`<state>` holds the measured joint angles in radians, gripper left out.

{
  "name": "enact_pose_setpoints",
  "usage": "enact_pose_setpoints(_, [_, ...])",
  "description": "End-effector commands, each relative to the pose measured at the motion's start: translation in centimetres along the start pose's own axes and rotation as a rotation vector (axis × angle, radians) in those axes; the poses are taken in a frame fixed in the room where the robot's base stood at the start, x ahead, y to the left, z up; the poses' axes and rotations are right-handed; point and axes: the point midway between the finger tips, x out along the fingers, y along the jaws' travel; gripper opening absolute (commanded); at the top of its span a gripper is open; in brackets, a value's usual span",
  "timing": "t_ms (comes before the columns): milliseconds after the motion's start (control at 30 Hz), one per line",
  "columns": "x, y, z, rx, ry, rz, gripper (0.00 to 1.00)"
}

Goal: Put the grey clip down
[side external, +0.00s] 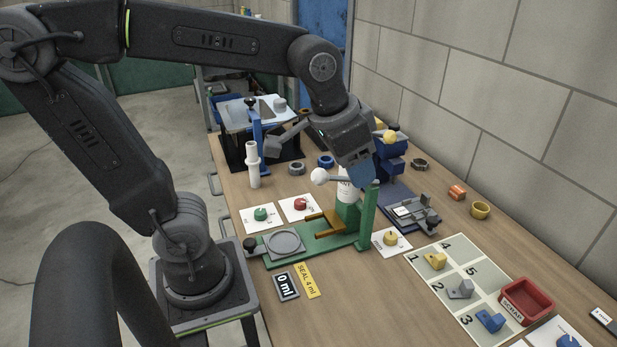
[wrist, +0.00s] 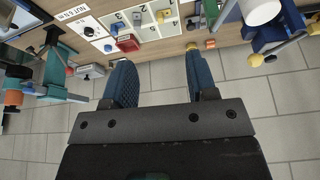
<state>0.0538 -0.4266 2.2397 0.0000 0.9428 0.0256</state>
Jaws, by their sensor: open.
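The grey clip (side external: 460,290) sits on the numbered mat (side external: 467,262), between a yellow clip (side external: 436,260) and a blue clip (side external: 490,320). My gripper (side external: 362,180) is in the air close to the top of the green stand's post (side external: 368,215), behind and left of the mat. In the wrist view its two blue fingers (wrist: 161,80) are spread with nothing between them. The mat (wrist: 152,31) shows beyond the fingertips there.
A red tray (side external: 526,300) stands at the mat's right. The green stand holds a white bottle (side external: 346,190) and a grey dish (side external: 285,243). A grey fixture (side external: 413,213) lies between stand and mat. A white ball (side external: 319,176) on a rod is near my gripper.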

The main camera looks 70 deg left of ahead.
Motion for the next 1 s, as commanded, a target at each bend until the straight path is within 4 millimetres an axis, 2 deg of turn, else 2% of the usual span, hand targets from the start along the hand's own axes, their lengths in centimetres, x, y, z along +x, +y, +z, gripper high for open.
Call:
enact_pose_setpoints(33, [-0.5, -0.3, 1.7, -0.019, 0.029, -0.006, 0.52])
enact_pose_setpoints(100, [-0.8, -0.6, 3.7, -0.038, 0.056, -0.012, 0.52])
enact_pose_setpoints(200, [-0.8, -0.8, 5.7, -0.059, 0.085, -0.019, 0.52])
enact_pose_setpoints(300, [-0.7, -0.9, 6.9, -0.071, 0.101, -0.023, 0.52])
enact_pose_setpoints(1000, [-0.6, -0.9, 7.3, -0.074, 0.106, -0.024, 0.52])
